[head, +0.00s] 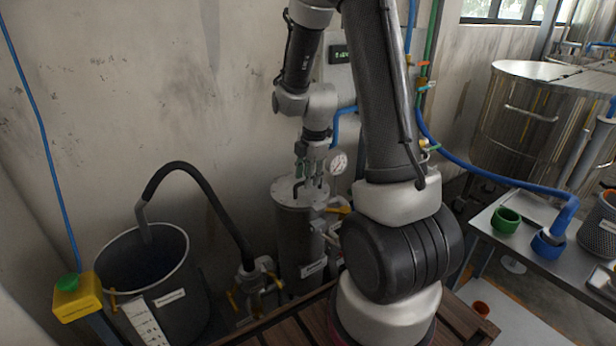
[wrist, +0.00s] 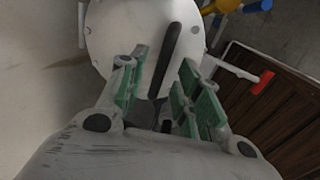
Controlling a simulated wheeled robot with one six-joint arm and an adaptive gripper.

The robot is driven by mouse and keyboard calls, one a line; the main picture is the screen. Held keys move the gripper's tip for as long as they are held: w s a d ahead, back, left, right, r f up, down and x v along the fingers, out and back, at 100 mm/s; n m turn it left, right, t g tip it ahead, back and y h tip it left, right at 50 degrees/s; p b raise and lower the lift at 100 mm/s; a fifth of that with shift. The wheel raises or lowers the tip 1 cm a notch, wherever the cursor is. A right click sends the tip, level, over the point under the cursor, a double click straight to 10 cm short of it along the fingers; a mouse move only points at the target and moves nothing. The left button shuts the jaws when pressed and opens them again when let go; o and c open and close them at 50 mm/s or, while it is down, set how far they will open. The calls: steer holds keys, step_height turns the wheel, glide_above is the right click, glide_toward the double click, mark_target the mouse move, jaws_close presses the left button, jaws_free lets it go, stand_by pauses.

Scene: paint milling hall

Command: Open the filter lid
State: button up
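The filter is a dark grey upright cylinder (head: 298,240) against the wall, with a pale round lid (head: 287,190) on top. In the wrist view the lid (wrist: 120,30) is a light disc with bolts near its rim and a black bar handle (wrist: 170,45). The lid lies flat and looks closed. My gripper (head: 309,170) points down just above the lid. In the wrist view my gripper (wrist: 164,60) has its green-padded fingers apart, one on each side of the handle. Gaps show between pads and handle. The handle's near end is hidden low between the fingers.
A pressure gauge (head: 338,163) and a yellow valve handle (head: 340,209) sit close right of the filter. A black bucket (head: 185,290) with a black hose (head: 215,195) stands left. A bench (head: 500,243) with green and blue cups is right.

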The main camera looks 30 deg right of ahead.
steer(key=shift+f, duration=0.3)
jaws_close()
